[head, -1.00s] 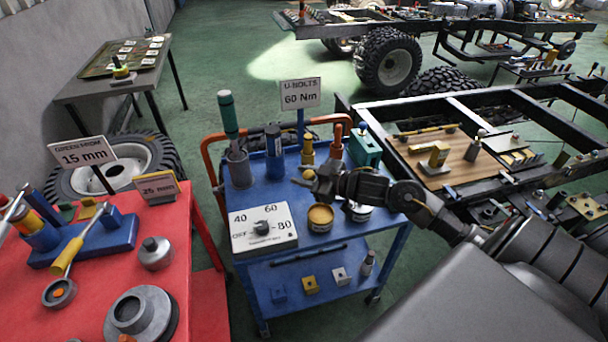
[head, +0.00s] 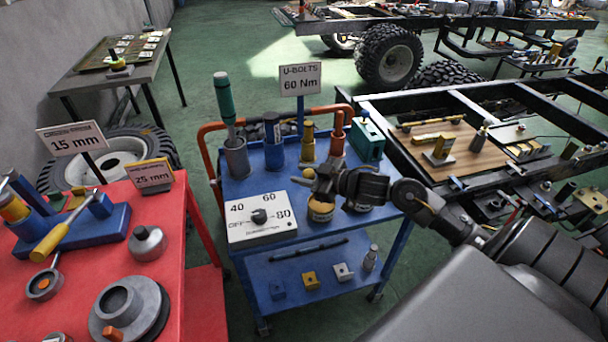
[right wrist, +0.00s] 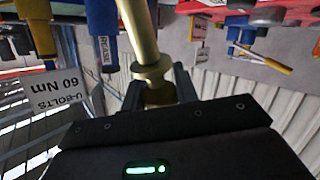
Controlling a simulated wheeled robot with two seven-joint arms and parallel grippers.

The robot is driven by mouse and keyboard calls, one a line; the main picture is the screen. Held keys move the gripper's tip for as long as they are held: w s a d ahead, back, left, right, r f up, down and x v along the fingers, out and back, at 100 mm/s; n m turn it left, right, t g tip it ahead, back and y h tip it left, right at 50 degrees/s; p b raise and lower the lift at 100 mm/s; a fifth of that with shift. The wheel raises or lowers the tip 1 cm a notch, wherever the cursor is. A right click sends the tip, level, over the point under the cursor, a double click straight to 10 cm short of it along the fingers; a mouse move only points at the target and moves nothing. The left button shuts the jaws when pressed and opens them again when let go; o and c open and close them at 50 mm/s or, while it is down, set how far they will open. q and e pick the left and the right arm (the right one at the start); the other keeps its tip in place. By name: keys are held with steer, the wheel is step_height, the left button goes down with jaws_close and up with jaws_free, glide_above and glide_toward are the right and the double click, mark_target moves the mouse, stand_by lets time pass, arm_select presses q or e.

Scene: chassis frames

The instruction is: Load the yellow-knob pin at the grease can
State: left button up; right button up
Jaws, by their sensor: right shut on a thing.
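My right gripper (head: 324,180) is over the blue cart, just above the grease can (head: 321,213), a small round yellowish can near the cart's front edge. In the right wrist view the gripper (right wrist: 160,92) is shut on a brass-coloured pin (right wrist: 144,35) with a collar close to the fingers. The gripper covers part of the can's top. My left gripper is not in view.
A dial board (head: 262,217) lies left of the can. Behind stand a green-handled tool (head: 225,105), a blue cylinder (head: 273,150), a yellow one (head: 308,143) and a teal block (head: 366,138). A second can (head: 357,206) is right. The U-bolts sign (head: 300,78) stands behind.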

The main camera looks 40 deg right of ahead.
steer(key=shift+f, duration=0.45)
stand_by(0.7)
steer(key=shift+f, duration=0.15)
stand_by(1.7)
step_height(320, 180, up, 7)
steer(key=p, duration=0.8)
stand_by(0.7)
